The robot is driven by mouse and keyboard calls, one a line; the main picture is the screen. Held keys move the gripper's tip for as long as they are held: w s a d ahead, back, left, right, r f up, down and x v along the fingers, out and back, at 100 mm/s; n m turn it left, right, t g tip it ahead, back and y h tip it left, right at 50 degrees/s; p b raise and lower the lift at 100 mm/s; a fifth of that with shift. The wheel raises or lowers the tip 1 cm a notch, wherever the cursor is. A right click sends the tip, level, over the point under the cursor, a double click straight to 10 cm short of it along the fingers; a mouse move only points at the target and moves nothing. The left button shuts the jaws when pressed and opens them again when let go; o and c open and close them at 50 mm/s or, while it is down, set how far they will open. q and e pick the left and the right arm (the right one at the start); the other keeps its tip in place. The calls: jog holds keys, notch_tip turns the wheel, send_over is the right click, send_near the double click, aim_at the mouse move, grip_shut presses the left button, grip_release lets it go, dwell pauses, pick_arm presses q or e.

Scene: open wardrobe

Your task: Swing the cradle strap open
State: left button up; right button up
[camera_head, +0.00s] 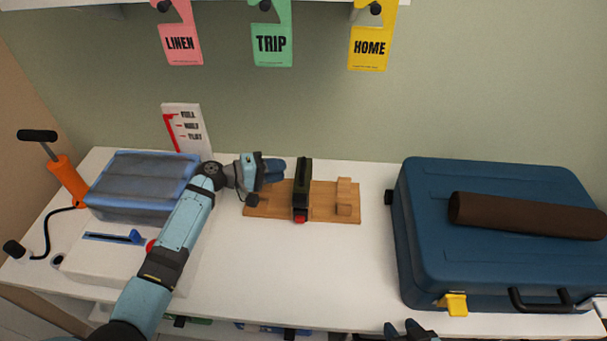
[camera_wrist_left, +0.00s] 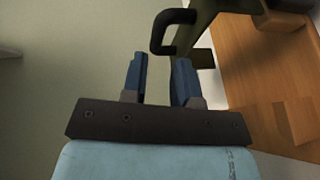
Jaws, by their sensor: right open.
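The wooden cradle (camera_head: 330,210) lies on the white worktop. The dark green strap (camera_head: 302,180) stands upright across it, with a red piece (camera_head: 300,217) at its near end. My left gripper (camera_head: 275,172) is just left of the strap at its far part. In the left wrist view the two blue fingers of my left gripper (camera_wrist_left: 161,72) are apart with nothing between them. A black loop handle (camera_wrist_left: 172,30) on the green strap (camera_wrist_left: 207,12) is just beyond the fingertips. My right gripper (camera_head: 410,330) is open at the bottom edge, far from the cradle.
A blue suitcase (camera_head: 490,260) with a brown roll (camera_head: 525,215) on it stands at the right. A blue packed bag (camera_head: 140,185), a white box (camera_head: 110,265) and an orange pump (camera_head: 68,180) are at the left. Worktop between cradle and suitcase is clear.

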aim_at(303, 164)
pick_arm(q)
jog(key=x, duration=0.7)
jog(key=shift+w+d+r, duration=0.1)
jog(key=shift+w+d, duration=0.1)
jog(key=shift+d, duration=0.05)
grip_shut()
